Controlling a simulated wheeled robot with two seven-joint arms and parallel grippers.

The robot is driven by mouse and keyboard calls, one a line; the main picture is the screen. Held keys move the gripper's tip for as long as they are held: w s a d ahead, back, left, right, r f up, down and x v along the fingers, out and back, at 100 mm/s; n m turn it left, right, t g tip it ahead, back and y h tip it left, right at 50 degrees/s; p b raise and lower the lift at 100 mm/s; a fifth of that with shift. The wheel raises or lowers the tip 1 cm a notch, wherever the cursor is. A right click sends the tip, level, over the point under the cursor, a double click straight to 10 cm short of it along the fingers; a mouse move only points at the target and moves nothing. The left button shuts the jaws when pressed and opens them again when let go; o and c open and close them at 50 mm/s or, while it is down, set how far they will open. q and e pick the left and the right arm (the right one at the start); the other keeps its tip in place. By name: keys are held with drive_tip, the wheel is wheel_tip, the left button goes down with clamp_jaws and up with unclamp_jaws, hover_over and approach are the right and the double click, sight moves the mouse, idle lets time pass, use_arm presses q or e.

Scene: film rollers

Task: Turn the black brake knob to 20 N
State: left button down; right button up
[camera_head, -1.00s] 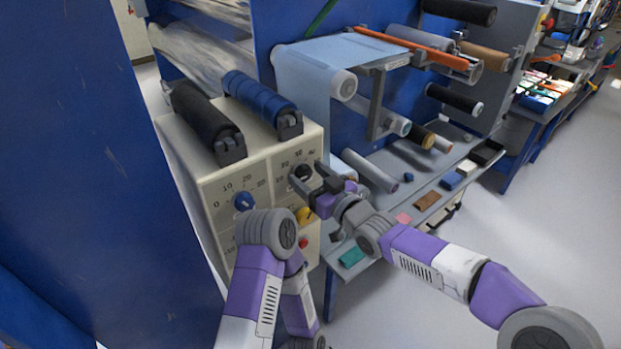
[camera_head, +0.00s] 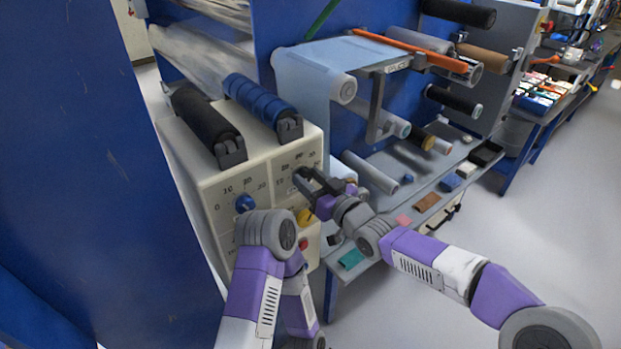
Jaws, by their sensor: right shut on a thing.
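The black brake knob (camera_head: 301,173) is on the right half of the front panel of a cream control box, under a printed number scale. My right gripper (camera_head: 301,180) is shut on the knob, and its dark fingers hide most of it. The knob's pointer and exact setting cannot be read. My left arm (camera_head: 262,270) stands in front of the lower left of the panel. Its gripper does not show.
A blue knob (camera_head: 244,203) with its own scale is left of the black one. A yellow knob (camera_head: 304,217) and a red button (camera_head: 303,243) are below. Film rollers and a grey shelf (camera_head: 418,187) are at the right.

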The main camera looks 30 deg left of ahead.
drive_tip(key=shift+m+p, duration=0.55)
drive_tip(key=shift+m, duration=0.65)
drive_tip(key=shift+w+d+m, duration=0.1)
drive_tip(key=shift+m, duration=2.6)
drive_tip(key=shift+f, duration=0.1)
drive_tip(key=o, duration=1.1)
drive_tip(key=shift+c, duration=0.2)
drive_tip(key=p+v, duration=0.1)
drive_tip(key=v, duration=0.6)
drive_tip(key=shift+d, duration=0.3)
